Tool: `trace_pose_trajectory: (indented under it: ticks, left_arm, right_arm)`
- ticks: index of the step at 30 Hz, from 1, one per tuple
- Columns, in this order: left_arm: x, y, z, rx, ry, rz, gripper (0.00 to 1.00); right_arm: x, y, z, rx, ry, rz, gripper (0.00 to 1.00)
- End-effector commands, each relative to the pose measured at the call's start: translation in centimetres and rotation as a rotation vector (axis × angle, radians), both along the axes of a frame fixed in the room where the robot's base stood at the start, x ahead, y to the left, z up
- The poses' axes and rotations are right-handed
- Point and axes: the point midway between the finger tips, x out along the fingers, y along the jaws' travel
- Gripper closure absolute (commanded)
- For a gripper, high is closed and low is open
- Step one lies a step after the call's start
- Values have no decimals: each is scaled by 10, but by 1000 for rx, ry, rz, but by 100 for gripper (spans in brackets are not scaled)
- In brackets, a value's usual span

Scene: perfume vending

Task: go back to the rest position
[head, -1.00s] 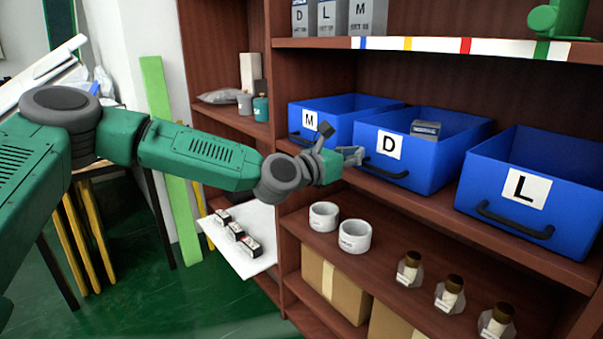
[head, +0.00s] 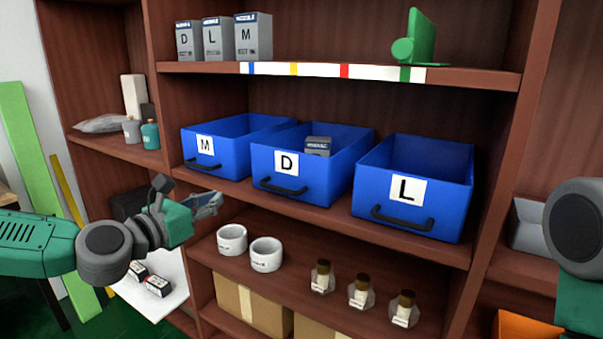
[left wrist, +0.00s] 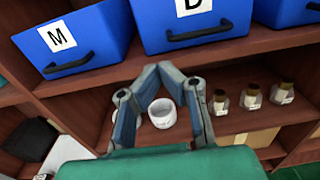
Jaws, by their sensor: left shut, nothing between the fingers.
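My left gripper (head: 207,204) is in front of the shelf unit, just below and in front of the blue bin marked M (head: 228,142). In the left wrist view its two fingers (left wrist: 160,70) meet at the tips with nothing between them. It appears apart from the bins and the shelf. My right arm shows only in part at the right edge of the head view; its gripper is out of the picture.
Blue bins D (head: 318,189), with a grey box (head: 318,146) inside, and L (head: 440,218) stand beside bin M. Below are two white jars (head: 232,239) and several small bottles (head: 361,292). A white board with small boxes (head: 158,286) is at lower left.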

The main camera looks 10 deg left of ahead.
Motion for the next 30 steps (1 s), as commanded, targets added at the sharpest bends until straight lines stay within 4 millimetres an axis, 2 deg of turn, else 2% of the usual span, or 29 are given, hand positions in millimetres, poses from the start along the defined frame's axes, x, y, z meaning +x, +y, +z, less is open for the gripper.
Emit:
trace_pose_trajectory:
  ticks: [2,5,8,9,11,12,14,16,18,22,25,27,30]
  left_arm:
    - [-8,-23,-17,82,22,-43,100]
    - [-29,-60,-59,273,54,-135,100]
    - [-66,-94,-115,529,82,-277,100]
    - [-84,-105,-138,637,85,-345,100]
    - [-114,-114,-171,800,84,-455,100]
    - [-136,-118,-193,911,76,-538,100]
    - [-171,-119,-223,1078,56,-674,100]
    - [-215,-112,-255,1276,16,-853,100]
    - [-259,-96,-281,1472,-45,-1057,100]
    - [-326,-50,-307,1774,-195,-1447,100]
    - [-357,-15,-312,1922,-312,-1698,100]
    - [-369,3,-312,1985,-379,-1829,100]
    - [-378,19,-310,2030,-441,-1945,100]
  right_arm:
    - [0,0,4,0,0,0,60]
    - [0,0,10,0,0,-1,60]
    - [0,0,19,-1,0,-1,60]
    - [0,0,22,-1,0,-1,60]
    - [0,0,27,-1,0,-2,60]
    - [0,0,30,-1,0,-2,60]
    - [0,0,36,-1,0,-1,60]
    - [0,0,42,-1,0,-1,60]
    - [0,0,49,-1,0,-1,60]
    - [0,0,60,0,0,-1,60]
    - [0,1,66,0,0,-1,60]
    - [0,1,69,0,0,-1,60]
    - [0,0,71,-1,0,-1,60]
